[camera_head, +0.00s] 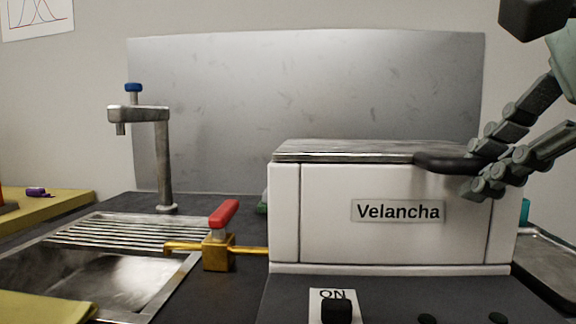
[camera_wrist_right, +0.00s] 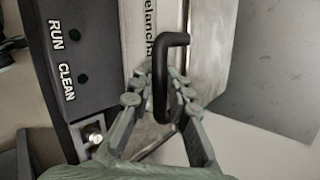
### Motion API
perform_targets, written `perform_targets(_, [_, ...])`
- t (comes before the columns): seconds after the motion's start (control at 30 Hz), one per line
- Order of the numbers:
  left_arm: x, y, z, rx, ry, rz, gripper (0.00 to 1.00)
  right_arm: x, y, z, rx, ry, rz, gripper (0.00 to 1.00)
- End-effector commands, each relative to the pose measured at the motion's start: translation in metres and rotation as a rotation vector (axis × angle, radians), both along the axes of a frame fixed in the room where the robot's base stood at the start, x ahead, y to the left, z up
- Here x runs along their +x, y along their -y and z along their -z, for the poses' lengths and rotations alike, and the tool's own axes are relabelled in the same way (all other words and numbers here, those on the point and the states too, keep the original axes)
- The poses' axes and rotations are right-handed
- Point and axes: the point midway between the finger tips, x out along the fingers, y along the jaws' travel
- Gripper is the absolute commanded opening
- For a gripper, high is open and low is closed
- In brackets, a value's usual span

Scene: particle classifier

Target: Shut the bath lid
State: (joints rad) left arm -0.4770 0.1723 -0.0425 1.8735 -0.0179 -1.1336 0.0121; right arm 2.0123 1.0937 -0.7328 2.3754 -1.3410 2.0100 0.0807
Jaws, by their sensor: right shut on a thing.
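The bath (camera_head: 330,215) is a white box labelled "Velancha" on the dark worktop in the head view. Its metal lid (camera_head: 350,150) lies flat across the top; I see no clear gap along the front edge. A black handle (camera_head: 440,162) sticks out at the lid's right front. My right gripper (camera_head: 478,170) comes in from the right and its fingers are shut on the handle. In the right wrist view the bent black handle (camera_wrist_right: 159,85) lies between the fingers (camera_wrist_right: 163,98), with the metal lid (camera_wrist_right: 210,45) beyond it. My left gripper is not in view.
A sink (camera_head: 110,280) with a tap (camera_head: 162,160) is at the left. A brass valve with a red lever (camera_head: 224,213) sits beside the bath's left side. A black ON knob (camera_head: 337,311) is in front. A metal panel (camera_head: 300,85) stands behind.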

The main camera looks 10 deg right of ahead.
Motion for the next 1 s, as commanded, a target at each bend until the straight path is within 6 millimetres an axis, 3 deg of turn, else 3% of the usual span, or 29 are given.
perform_targets(0.03, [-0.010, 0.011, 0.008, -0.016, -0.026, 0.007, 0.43, 0.000, 0.000, 0.003, -0.003, -0.005, 0.000, 0.02])
perform_targets(0.4, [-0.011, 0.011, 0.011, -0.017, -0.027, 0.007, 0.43, -0.001, 0.000, 0.009, -0.005, -0.011, -0.002, 0.02])
perform_targets(0.83, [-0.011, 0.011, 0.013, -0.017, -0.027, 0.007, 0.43, -0.001, 0.000, 0.014, -0.008, -0.013, -0.002, 0.09])
perform_targets(0.87, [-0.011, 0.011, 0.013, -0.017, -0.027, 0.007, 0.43, -0.001, 0.000, 0.014, -0.008, -0.014, -0.002, 0.27])
perform_targets(0.93, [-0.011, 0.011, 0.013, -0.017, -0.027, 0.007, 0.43, -0.001, 0.000, 0.014, -0.008, -0.013, -0.002, 0.34])
perform_targets(1.0, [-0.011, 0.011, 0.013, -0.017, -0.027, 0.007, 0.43, -0.001, 0.000, 0.013, -0.007, -0.011, -0.002, 0.34])
